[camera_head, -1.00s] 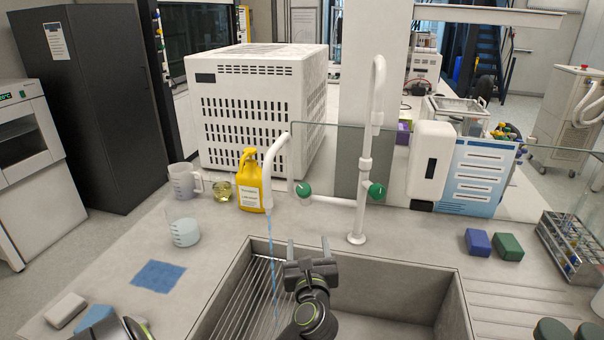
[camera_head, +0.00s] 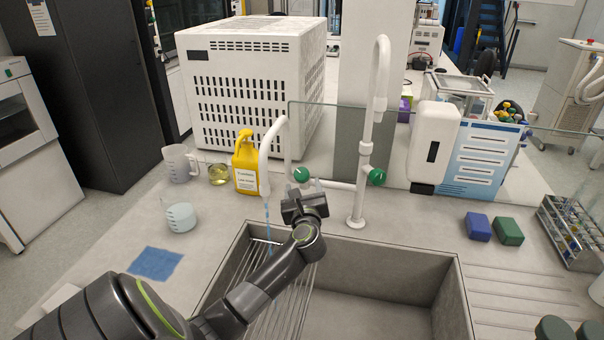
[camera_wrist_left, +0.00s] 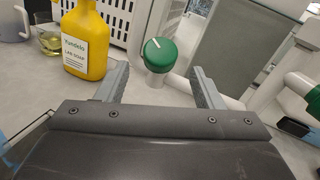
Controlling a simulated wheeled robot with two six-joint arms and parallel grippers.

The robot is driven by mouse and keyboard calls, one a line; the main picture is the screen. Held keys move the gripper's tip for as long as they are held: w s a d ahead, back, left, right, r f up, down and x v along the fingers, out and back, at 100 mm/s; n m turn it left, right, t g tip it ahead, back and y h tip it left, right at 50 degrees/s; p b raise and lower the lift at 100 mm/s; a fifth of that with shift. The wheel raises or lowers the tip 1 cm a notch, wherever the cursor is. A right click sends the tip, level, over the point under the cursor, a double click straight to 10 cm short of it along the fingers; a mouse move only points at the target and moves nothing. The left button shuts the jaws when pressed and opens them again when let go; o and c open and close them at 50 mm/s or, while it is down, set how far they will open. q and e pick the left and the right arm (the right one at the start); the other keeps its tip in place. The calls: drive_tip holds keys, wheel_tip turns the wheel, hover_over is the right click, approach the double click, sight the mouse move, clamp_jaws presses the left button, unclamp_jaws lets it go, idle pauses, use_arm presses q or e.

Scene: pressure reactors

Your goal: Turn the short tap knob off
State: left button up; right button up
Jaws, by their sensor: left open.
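The short tap (camera_head: 267,150) is a white curved spout with a blue stream of water running from it down into the sink. Its green knob (camera_head: 301,175) sits on the white pipe at its right. In the left wrist view the knob (camera_wrist_left: 159,54) has a white line mark and shows between and beyond the two fingers. My left gripper (camera_head: 305,190) is open and empty, just in front of and below the knob; its fingers in the left wrist view (camera_wrist_left: 160,88) stand apart either side of it. I cannot tell if they touch it. My right gripper is not in view.
A tall white tap (camera_head: 380,100) with a second green knob (camera_head: 377,177) stands to the right. A yellow soap bottle (camera_head: 246,165) and a beaker (camera_head: 180,216) stand at the left. The sink (camera_head: 400,262) with a wire rack lies below. A glass panel stands behind.

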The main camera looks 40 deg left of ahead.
sight(302, 181)
use_arm(q)
drive_tip(key=shift+x, duration=3.1)
drive_tip(key=shift+p, duration=0.3)
drive_tip(key=c, duration=1)
